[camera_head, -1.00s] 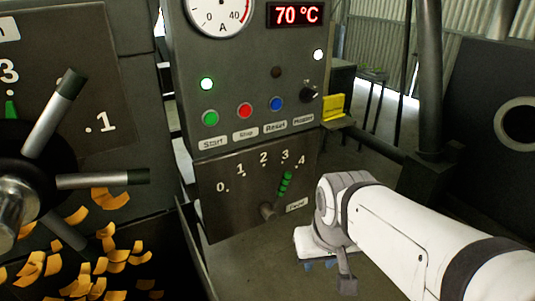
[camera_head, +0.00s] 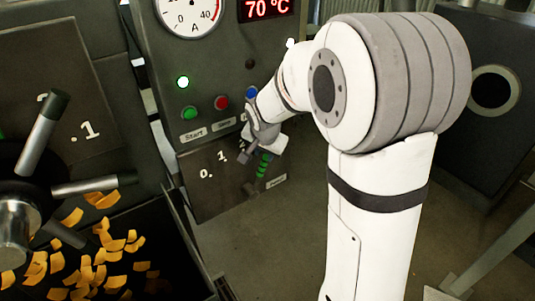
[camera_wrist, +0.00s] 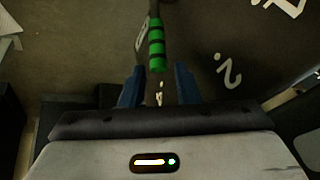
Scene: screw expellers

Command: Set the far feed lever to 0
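The feed lever with its green ribbed grip (camera_head: 263,166) is on the dark scale plate (camera_head: 205,196) below the row of buttons. In the head view my gripper (camera_head: 248,152) is at the plate, close to the lever, and covers the higher numbers of the scale; 0 and 1 still show. In the wrist view the green grip (camera_wrist: 156,48) points in between the two blue fingers of my gripper (camera_wrist: 158,86). The fingers stand apart with a gap on each side of the grip. Contact with the lever is not visible.
A green button (camera_head: 190,113), a red button (camera_head: 221,103) and a blue button (camera_head: 252,93) sit just above the scale plate, near my wrist. A nearer machine with a spoked handwheel (camera_head: 20,190) stands at the left. Open floor lies right of the panel.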

